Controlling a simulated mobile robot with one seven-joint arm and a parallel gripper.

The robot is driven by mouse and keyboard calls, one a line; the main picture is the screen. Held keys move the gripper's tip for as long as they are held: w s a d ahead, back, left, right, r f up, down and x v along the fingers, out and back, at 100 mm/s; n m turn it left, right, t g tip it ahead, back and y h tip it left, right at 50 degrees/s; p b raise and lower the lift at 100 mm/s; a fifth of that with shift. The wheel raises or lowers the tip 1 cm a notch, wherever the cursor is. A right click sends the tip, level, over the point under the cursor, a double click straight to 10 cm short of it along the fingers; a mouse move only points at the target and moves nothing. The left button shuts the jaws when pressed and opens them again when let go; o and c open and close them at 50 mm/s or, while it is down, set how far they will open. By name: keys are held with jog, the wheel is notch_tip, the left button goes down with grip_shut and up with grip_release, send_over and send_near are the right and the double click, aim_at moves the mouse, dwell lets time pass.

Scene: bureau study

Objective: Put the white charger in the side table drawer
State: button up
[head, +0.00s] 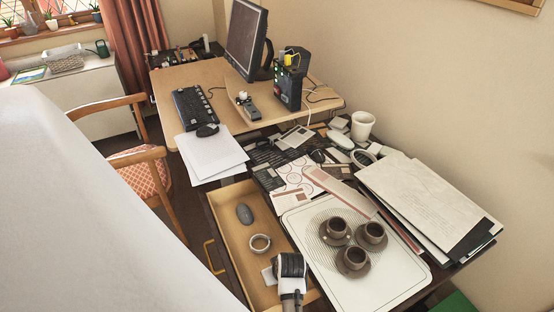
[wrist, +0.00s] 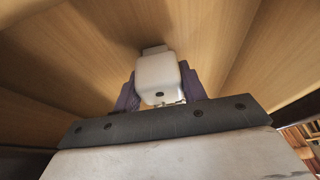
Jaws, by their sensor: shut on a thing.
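The white charger (wrist: 158,75) is held between the dark purple fingers of my gripper (wrist: 158,88) in the wrist view. Light wooden panels surround it closely, like the inside of a drawer. I cannot tell whether the charger touches the wood. In the head view an open wooden drawer (head: 237,226) shows in front of the dark desk. I cannot make out the charger or my fingers there.
Beside the drawer, a white tray (head: 405,285) carries three brown cups on saucers. Papers (head: 420,195) and a white cup (head: 362,125) lie farther along the dark desk. A wooden chair (head: 150,160) stands at the left. My own pale body part covers the lower left.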

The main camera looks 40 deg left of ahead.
jog(key=shift+f, duration=0.2)
jog(key=o, duration=1)
